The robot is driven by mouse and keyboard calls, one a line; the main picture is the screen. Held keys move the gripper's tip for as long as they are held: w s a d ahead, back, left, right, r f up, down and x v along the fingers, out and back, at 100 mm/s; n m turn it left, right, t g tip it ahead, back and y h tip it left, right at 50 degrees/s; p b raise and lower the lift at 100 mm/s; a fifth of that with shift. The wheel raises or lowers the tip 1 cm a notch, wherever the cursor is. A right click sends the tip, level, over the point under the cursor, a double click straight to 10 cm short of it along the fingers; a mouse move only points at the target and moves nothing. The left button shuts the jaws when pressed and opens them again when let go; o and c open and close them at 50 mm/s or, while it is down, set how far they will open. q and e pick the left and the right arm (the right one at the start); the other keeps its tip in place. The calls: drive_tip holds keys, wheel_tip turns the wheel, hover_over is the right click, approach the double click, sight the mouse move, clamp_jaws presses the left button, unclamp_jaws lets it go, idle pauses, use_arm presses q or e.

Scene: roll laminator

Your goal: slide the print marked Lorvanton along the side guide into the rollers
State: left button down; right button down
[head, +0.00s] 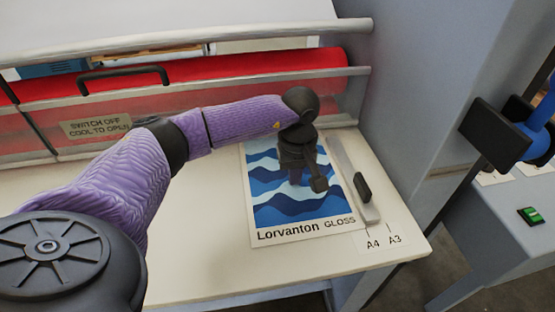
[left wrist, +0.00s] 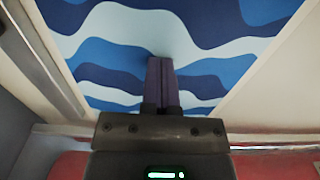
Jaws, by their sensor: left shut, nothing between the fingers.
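The Lorvanton print (head: 275,212), a blue-and-white wave sheet marked GLOSS, lies flat on the cream feed table. It fills much of the left wrist view (left wrist: 110,55). My left gripper (head: 296,178) points down over the print's middle with its fingers shut and empty. In the left wrist view the closed fingers (left wrist: 159,70) show against the print; contact cannot be told. The side guide (head: 345,165), a pale metal strip with a black knob (head: 362,187), runs along the print's right edge. The red roller (head: 240,72) lies beyond the table's far side, behind a clear cover. My arm hides the print's far-left part.
The cover has a black handle (head: 125,78) and a SWITCH OFF COOL TO OPEN label (head: 96,126). A grey side panel (head: 420,90) rises at right. The table's near left is clear.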

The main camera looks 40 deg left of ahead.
use_arm(q)
drive_tip(key=w+a+b, duration=0.2)
drive_tip(key=shift+f+b, duration=0.25)
drive_tip(key=shift+b, duration=0.05)
drive_tip(key=shift+w+a+b, duration=0.2)
drive_tip(key=shift+a+b, duration=0.1)
drive_tip(key=shift+a, duration=0.05)
drive_tip(key=shift+w+a+r, duration=0.1)
drive_tip(key=shift+a+r, duration=0.1)
drive_tip(key=shift+r, duration=0.05)
drive_tip(key=w+a+b, duration=0.2)
drive_tip(key=b, duration=0.1)
drive_tip(key=shift+f, duration=0.3)
drive_tip(key=shift+w+a, duration=0.2)
drive_tip(key=shift+a, duration=0.1)
drive_tip(key=shift+a+r, duration=0.15)
drive_tip(key=shift+r, duration=0.1)
drive_tip(key=shift+w, duration=0.1)
